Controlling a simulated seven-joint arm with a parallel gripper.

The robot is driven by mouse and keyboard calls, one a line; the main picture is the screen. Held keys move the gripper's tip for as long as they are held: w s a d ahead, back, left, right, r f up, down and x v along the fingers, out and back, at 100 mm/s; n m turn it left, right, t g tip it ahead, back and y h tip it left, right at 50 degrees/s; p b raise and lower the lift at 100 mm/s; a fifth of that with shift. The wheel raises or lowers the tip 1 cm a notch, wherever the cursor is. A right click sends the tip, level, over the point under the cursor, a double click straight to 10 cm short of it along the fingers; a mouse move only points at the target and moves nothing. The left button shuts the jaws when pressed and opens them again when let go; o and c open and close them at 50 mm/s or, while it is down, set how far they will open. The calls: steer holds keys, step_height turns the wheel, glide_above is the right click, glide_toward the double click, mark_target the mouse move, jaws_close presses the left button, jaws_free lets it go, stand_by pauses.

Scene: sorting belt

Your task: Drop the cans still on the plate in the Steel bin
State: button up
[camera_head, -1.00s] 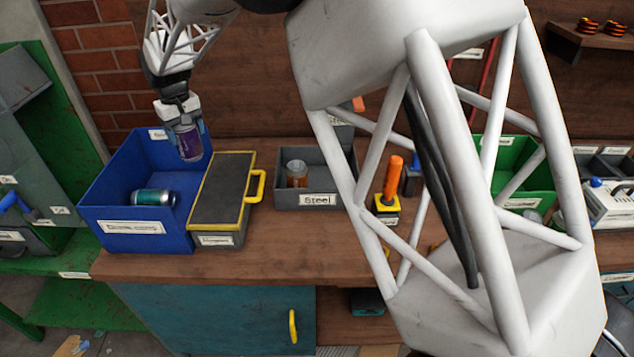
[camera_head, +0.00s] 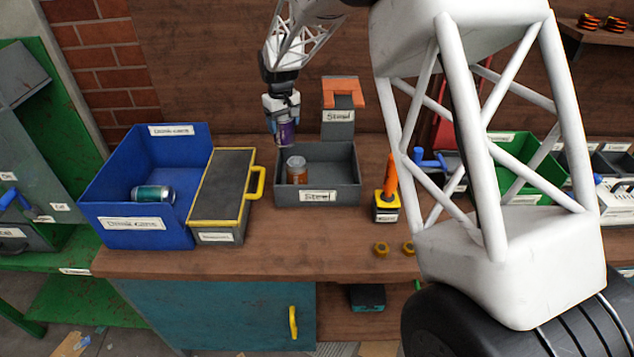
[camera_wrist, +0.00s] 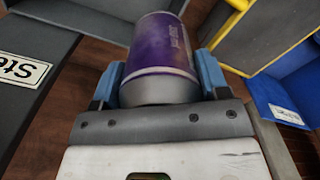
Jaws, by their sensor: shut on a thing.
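My gripper (camera_head: 283,122) is shut on a purple can (camera_head: 287,133) above the back left of the grey Steel bin (camera_head: 318,197). In the wrist view the purple can (camera_wrist: 162,50) sits between the blue fingers. An orange-brown can or jar (camera_head: 297,172) with a pale top stands in the left part of the Steel bin. A teal can (camera_head: 153,194) lies on its side in the blue bin (camera_head: 95,195) at the left. No plate is recognisable in these views.
A grey case with a yellow edge and handle (camera_head: 222,190) stands between the blue bin and the Steel bin. An orange-handled tool in a yellow and black holder (camera_head: 387,205) stands right of the Steel bin. My arm link covers part of the right side. The bench front is mostly clear.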

mark_target(298, 152)
steer(key=d, duration=0.2)
steer(key=w+d+f, duration=0.1)
steer(key=d, duration=0.1)
steer(key=shift+f, duration=0.15)
step_height(298, 152, down, 6)
stand_by(0.7)
steer(key=shift+f, duration=1.9)
steer(key=shift+f, duration=0.6)
steer(key=o, duration=0.9)
